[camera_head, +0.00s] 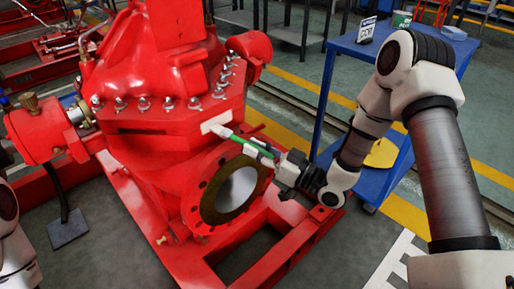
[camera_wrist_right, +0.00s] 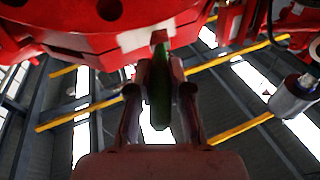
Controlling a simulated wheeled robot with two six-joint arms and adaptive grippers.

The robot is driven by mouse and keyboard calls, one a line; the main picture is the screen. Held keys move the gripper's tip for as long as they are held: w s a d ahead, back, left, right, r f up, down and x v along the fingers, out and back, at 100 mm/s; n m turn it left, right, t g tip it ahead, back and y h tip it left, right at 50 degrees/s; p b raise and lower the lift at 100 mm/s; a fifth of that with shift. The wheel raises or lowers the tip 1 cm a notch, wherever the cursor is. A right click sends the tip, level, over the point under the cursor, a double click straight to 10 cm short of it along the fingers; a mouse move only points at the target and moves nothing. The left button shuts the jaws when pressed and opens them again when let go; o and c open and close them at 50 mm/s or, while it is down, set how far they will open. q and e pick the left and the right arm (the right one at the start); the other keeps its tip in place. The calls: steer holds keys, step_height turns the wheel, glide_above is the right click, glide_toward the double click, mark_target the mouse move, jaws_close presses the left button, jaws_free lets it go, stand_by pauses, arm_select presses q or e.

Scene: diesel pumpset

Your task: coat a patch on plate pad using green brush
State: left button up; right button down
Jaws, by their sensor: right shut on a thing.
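The plate pad (camera_head: 216,121) is a small pale rectangle on the front of the red pump casing, just under the flange bolts. My right gripper (camera_head: 272,158) is shut on the green brush (camera_head: 243,141), below and to the right of the pad. The brush points up and left, its tip at the pad's lower edge; I cannot tell whether it touches. In the right wrist view, the brush (camera_wrist_right: 160,95) stands between the fingers of my right gripper (camera_wrist_right: 160,75), its brown tip overlapping the white pad (camera_wrist_right: 136,39). My left gripper is out of view.
The red pump (camera_head: 160,140) fills the middle, with a round flanged opening (camera_head: 197,203) below the pad. A blue cart (camera_head: 338,62) carrying a sign (camera_head: 366,30) and a green container (camera_head: 401,19) stands at right. Grey floor with yellow lines lies beyond.

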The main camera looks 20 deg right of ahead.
steer(key=s, duration=0.1)
steer(key=s+d+p, duration=0.1)
steer(key=s, duration=0.1)
steer(key=s+d+p, duration=0.1)
steer(key=s, duration=0.1)
steer(key=shift+s, duration=0.25)
steer(key=shift+p, duration=0.3)
steer(key=s, duration=0.1)
steer(key=s+d+p, duration=0.1)
steer(key=s, duration=0.1)
steer(key=shift+p, duration=0.3)
steer(key=shift+w, duration=0.1)
